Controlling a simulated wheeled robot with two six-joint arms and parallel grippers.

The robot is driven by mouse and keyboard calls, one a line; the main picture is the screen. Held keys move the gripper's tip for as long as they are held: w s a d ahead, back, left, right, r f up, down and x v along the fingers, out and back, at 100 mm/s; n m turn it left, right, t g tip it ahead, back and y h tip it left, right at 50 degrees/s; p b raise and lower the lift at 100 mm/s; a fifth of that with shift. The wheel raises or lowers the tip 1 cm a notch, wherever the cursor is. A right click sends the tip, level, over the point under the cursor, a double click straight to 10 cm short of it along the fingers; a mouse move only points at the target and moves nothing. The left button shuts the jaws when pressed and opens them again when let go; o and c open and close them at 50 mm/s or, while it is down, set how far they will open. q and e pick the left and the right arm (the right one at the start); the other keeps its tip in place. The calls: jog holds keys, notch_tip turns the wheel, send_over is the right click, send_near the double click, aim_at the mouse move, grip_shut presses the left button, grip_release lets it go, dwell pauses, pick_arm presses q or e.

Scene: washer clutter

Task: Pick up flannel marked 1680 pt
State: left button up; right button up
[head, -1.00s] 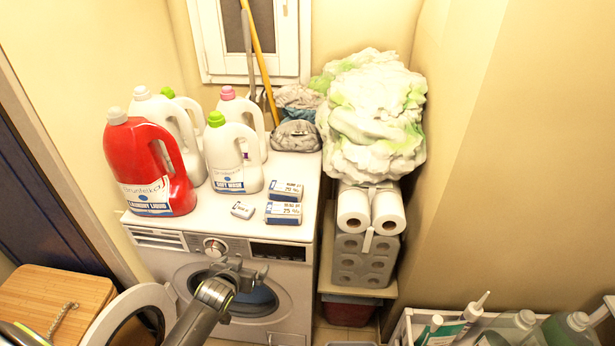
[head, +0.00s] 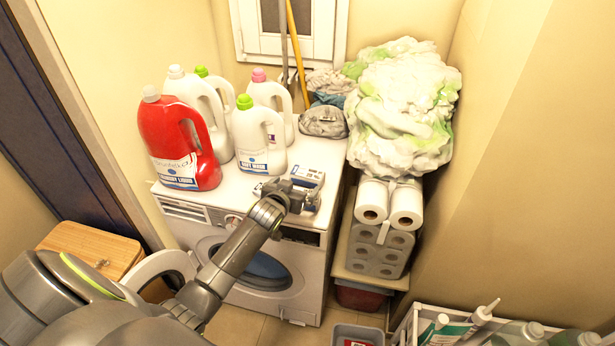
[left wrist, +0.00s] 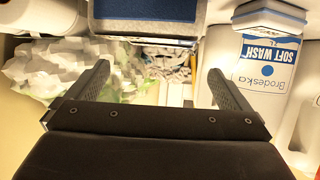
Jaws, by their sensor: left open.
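No "1680 pt" marking is legible on any cloth. A grey folded cloth (head: 323,121), which may be the flannel, lies at the back right of the washer top (head: 325,152). Other crumpled grey and bluish cloths (head: 327,84) lie behind it. In the left wrist view, greyish cloth (left wrist: 170,68) shows beyond the fingers. My left gripper (head: 303,197) is open and empty, over the front right of the washer, in front of the grey cloth and apart from it. It also shows in the left wrist view (left wrist: 160,88). My right gripper is not in view.
Blue-and-white boxes (head: 308,175) lie by my left gripper, partly hidden; one blue-grey block (left wrist: 150,10) is close in the wrist view. A soft wash bottle (head: 260,140), a red bottle (head: 182,140) and others stand left. A white-green pile (head: 405,105) and paper rolls (head: 372,202) stand right.

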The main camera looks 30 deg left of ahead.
aim_at(306, 175)
pick_arm(q)
jog(key=shift+x, duration=2.3)
jog(key=shift+p+x, duration=0.4)
jog(key=shift+x, duration=2.2)
jog(key=shift+a, duration=0.1)
jog(key=c, duration=0.6)
jog(key=shift+r, duration=0.1)
